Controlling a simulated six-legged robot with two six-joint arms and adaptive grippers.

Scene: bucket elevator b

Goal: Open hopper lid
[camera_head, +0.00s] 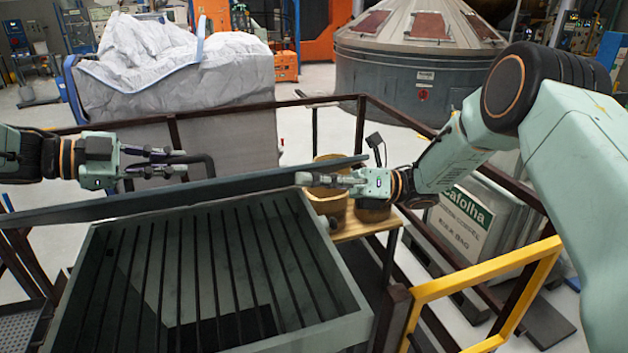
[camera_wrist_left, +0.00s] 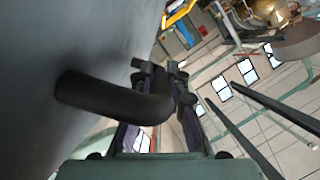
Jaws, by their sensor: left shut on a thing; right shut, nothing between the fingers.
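The hopper (camera_head: 352,300) stands open at the front in the head view, with dark parallel bars across its mouth. Its grey lid (camera_head: 230,184) is raised along the far side and is seen nearly edge-on. My left gripper (camera_head: 172,160) is behind the lid's upper edge, shut on the black bent handle (camera_head: 208,164). In the left wrist view the handle (camera_wrist_left: 115,98) runs out from the lid's flat grey face (camera_wrist_left: 50,40) to between the fingers. My right gripper (camera_head: 312,180) is shut and empty, close to the lid's right end; whether it touches the lid I cannot tell.
Dark railings (camera_head: 360,125) surround the hopper, with a yellow gate (camera_head: 480,272) at the right. A wooden shelf (camera_head: 352,230) with brown round containers (camera_head: 328,200) stands just beyond the right gripper. A large white bag (camera_head: 180,60) is behind the railing.

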